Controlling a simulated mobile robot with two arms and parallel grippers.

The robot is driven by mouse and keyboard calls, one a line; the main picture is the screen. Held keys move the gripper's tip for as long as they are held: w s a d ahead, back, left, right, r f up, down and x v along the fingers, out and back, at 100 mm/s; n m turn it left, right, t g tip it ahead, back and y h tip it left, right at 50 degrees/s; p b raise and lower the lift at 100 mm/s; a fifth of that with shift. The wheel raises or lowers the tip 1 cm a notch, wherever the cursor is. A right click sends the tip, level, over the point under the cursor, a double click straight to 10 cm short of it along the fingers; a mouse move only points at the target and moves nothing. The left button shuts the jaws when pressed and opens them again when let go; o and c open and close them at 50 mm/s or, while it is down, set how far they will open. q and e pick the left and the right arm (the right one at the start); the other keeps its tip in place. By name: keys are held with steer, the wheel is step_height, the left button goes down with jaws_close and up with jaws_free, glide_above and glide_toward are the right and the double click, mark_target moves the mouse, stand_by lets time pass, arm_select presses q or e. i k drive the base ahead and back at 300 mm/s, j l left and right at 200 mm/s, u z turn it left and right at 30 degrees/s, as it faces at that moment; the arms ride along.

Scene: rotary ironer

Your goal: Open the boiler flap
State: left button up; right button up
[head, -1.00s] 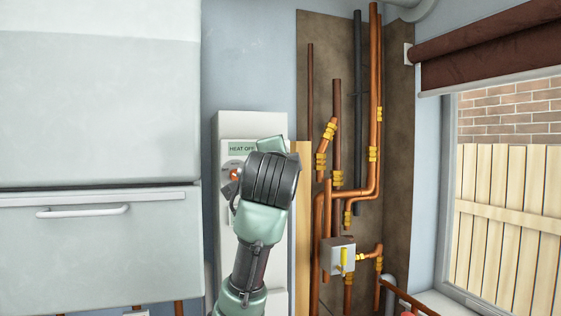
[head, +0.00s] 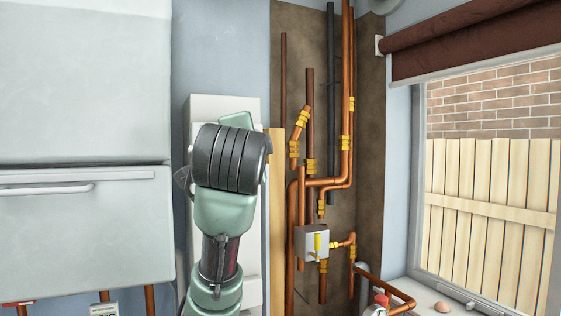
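The boiler is the large white cabinet (head: 85,80) at the left of the head view. Its lower front panel, the flap (head: 90,235), looks closed, with a light horizontal handle (head: 45,189) near its top. My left arm rises from the bottom of the view, right of the flap. Its wrist covers most of my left gripper (head: 184,179); only a dark bit shows at the wrist's left side, so I cannot tell whether it is open or shut. It appears apart from the handle. My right gripper is out of view.
A narrow white control box (head: 222,103) stands behind my arm, its front mostly hidden. Copper pipes (head: 346,110) with yellow fittings and a grey valve box (head: 311,243) are to its right. Further right is a window (head: 490,190) with a rolled dark blind (head: 470,45).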

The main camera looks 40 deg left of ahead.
mark_target(71, 230)
steer(key=k+l, duration=0.25)
steer(key=k, duration=0.2)
steer(key=k+l, duration=0.25)
steer(key=k, duration=0.25)
steer(key=k+l, duration=0.2)
steer(key=k, duration=0.25)
steer(key=k+l, duration=0.25)
steer(key=k, duration=0.25)
